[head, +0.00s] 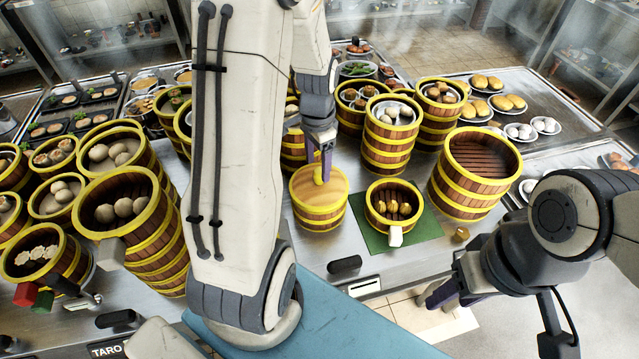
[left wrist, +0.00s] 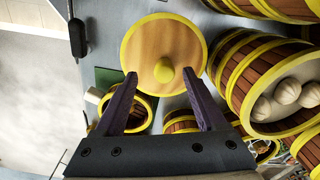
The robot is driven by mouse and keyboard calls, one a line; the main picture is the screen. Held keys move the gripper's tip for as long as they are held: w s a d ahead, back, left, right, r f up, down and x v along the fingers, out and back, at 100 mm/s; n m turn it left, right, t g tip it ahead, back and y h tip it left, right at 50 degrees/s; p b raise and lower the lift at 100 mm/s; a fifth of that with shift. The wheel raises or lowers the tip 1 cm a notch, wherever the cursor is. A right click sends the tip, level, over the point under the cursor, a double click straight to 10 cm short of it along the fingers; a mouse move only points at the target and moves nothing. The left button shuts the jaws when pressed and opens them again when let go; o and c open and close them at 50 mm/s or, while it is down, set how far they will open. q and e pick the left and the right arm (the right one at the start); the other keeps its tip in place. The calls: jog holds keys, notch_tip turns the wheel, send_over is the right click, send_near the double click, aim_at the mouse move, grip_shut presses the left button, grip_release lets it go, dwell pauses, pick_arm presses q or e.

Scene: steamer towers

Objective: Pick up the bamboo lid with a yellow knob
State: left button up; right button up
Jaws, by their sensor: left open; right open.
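The bamboo lid (head: 336,184) has a pale wooden top, a yellow rim and a yellow knob (head: 321,174). It lies on a round wooden steamer (head: 321,215) with yellow bands, in the middle of the head view. My left gripper (head: 321,166) is above the lid, pointing down at the knob. In the left wrist view the lid (left wrist: 150,45) fills the upper middle, and its knob (left wrist: 164,71) shows between the open fingers, beyond their tips. My right gripper (head: 437,295) is low at the right, away from the lid, near the counter's front edge.
A steamer with brown buns (head: 394,223) stands on a green mat (head: 424,222) right of the lid. An empty banded tub (head: 468,198) stands further right. Tall steamer stacks (head: 158,265) crowd the left. A small yellow block (head: 461,233) lies near the counter's front edge.

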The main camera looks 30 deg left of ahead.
aim_at(319, 171)
pick_arm(q)
jog(key=f, duration=0.2)
jog(key=w+f+p, duration=0.1)
jog(key=f, duration=0.1)
jog(key=shift+a+f, duration=0.1)
jog(key=shift+f, duration=0.4)
grip_shut()
